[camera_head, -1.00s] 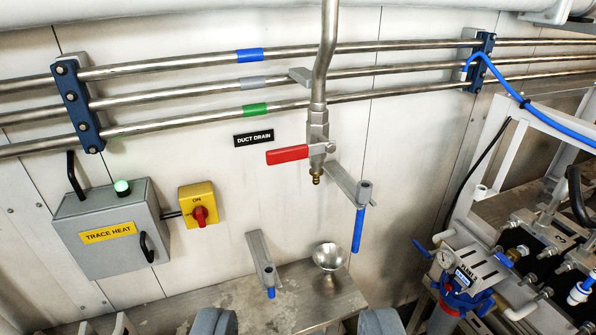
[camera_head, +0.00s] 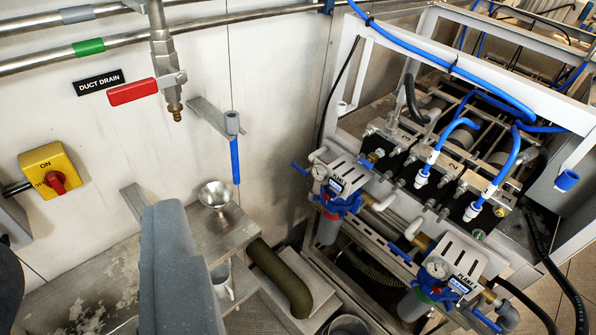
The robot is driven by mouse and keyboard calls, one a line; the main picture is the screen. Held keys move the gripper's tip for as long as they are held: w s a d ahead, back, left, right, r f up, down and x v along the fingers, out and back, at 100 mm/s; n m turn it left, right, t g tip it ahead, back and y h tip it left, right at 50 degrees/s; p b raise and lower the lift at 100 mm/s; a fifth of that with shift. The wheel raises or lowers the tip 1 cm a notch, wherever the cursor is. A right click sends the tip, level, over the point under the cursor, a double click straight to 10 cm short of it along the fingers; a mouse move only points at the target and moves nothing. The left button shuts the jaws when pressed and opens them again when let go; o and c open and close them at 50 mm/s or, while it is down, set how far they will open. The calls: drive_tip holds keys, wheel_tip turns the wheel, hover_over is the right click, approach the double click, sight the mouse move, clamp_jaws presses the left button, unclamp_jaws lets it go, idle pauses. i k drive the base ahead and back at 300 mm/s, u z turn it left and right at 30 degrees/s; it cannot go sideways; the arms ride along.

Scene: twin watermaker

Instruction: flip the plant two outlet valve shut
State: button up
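The plant block marked 2 (camera_head: 453,164) stands in a white frame at the right. Two small blue levers show near its front: an upper blue lever (camera_head: 300,168) beside the left filter and a lower blue lever (camera_head: 487,320) beside the right filter. I cannot read which one is the plant two outlet valve, and the lower lever is near the bottom edge. A thick grey part of my gripper (camera_head: 180,265) rises at the bottom left, well away from both levers. Its fingertips cannot be told apart, and nothing held is visible.
A metal funnel (camera_head: 214,195) stands on the bench (camera_head: 225,235). Gauges, filters and blue hoses (camera_head: 480,85) crowd the right. A yellow switch (camera_head: 45,170) is at the left.

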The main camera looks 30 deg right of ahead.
sight(307, 173)
drive_tip(key=u, duration=1.5)
drive_tip(key=k, duration=1.35)
drive_tip(key=z, duration=1.55)
drive_tip(key=i, duration=1.6)
drive_tip(key=z, duration=0.05)
